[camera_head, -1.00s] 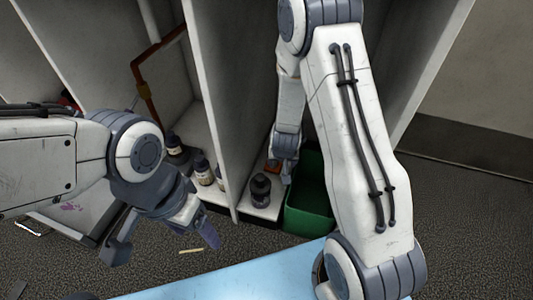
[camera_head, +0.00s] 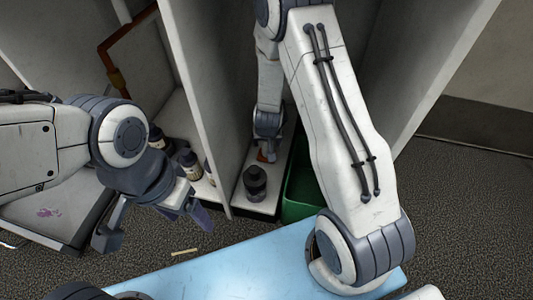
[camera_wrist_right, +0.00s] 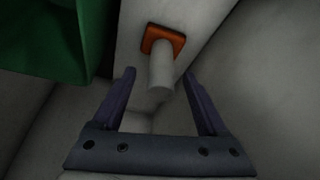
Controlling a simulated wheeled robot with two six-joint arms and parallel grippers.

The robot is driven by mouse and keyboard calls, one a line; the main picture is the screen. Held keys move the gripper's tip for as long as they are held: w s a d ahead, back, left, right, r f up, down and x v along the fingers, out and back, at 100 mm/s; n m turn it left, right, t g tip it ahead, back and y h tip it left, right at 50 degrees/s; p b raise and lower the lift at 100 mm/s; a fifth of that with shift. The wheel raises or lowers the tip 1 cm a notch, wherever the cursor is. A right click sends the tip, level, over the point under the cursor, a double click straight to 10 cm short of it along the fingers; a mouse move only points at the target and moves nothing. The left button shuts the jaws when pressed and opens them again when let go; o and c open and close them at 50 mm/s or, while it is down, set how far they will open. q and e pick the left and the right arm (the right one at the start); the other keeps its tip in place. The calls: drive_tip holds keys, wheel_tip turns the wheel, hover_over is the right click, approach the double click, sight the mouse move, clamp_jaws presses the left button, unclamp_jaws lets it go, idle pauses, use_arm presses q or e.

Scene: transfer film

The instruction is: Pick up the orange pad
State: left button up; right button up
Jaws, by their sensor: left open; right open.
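The orange pad (camera_wrist_right: 164,40) is a small square with a pale grey round post or handle (camera_wrist_right: 161,75) on it. It sits on the pale shelf floor inside the cabinet. In the head view a small part of the pad (camera_head: 265,156) shows just below my right gripper (camera_head: 268,130). In the right wrist view my right gripper (camera_wrist_right: 158,85) is open, its two dark fingers pointing toward the pad, with the post between or just beyond the tips. I cannot tell whether they touch. My left gripper (camera_head: 150,225) is open and empty, outside the cabinet at left.
A dark bottle (camera_head: 255,184) stands on the same shelf, in front of the pad. A green bin (camera_head: 300,190) is to the right of the shelf; it also shows in the right wrist view (camera_wrist_right: 50,40). A cabinet partition (camera_head: 215,90) is on the left, with several bottles beyond it.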

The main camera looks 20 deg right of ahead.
sight(267, 146)
drive_tip(key=b+x, duration=0.1)
drive_tip(key=x, duration=0.1)
drive_tip(key=b+x, duration=0.2)
drive_tip(key=shift+s+a+f, duration=0.15)
drive_tip(key=shift+s+f, duration=0.05)
drive_tip(key=shift+r, duration=0.1)
clamp_jaws()
drive_tip(key=shift+r, duration=0.15)
wheel_tip(267, 146, up, 10)
drive_tip(key=p, duration=0.9)
drive_tip(key=shift+f, duration=0.25)
